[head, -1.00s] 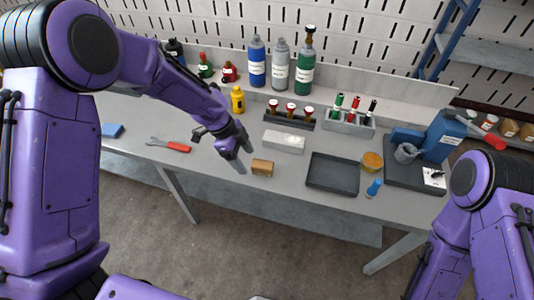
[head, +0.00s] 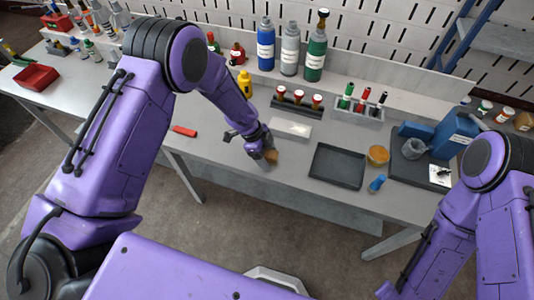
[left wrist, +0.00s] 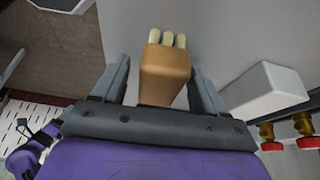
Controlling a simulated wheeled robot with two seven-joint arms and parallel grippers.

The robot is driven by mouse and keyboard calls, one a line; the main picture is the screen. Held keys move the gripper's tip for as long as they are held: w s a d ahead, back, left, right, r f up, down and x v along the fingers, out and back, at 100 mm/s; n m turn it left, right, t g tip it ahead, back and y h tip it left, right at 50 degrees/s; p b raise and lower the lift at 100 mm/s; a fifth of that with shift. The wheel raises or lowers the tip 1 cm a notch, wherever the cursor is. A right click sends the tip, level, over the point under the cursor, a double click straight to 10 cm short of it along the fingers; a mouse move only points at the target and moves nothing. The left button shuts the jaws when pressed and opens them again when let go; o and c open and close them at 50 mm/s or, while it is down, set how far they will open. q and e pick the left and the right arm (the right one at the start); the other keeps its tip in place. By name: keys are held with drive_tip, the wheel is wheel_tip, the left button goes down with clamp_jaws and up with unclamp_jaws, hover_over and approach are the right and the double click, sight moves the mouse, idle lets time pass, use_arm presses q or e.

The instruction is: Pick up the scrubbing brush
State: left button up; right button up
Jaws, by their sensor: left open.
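The scrubbing brush (head: 273,156) is a small wooden-brown block on the grey bench, partly hidden behind my left gripper (head: 264,155) in the head view. In the left wrist view, the brush (left wrist: 165,74) shows its brown block with several cream bristle tufts at the far end. It lies between the two grey fingers of my left gripper (left wrist: 159,66). The fingers are open, with a visible gap on each side of the block. My right gripper is out of view; only the right arm shows at the right edge.
A white block (head: 290,127) lies just behind the brush and shows at the right in the left wrist view (left wrist: 266,88). A dark tray (head: 337,166) is to the right. Red-topped stamps (head: 297,99) stand in a rack behind. The bench's front edge is close.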

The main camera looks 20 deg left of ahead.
sight(267, 153)
use_arm(q)
drive_tip(key=c, duration=1.1)
drive_tip(key=shift+o, duration=0.2)
wheel_tip(267, 153, up, 18)
drive_tip(key=b, duration=0.2)
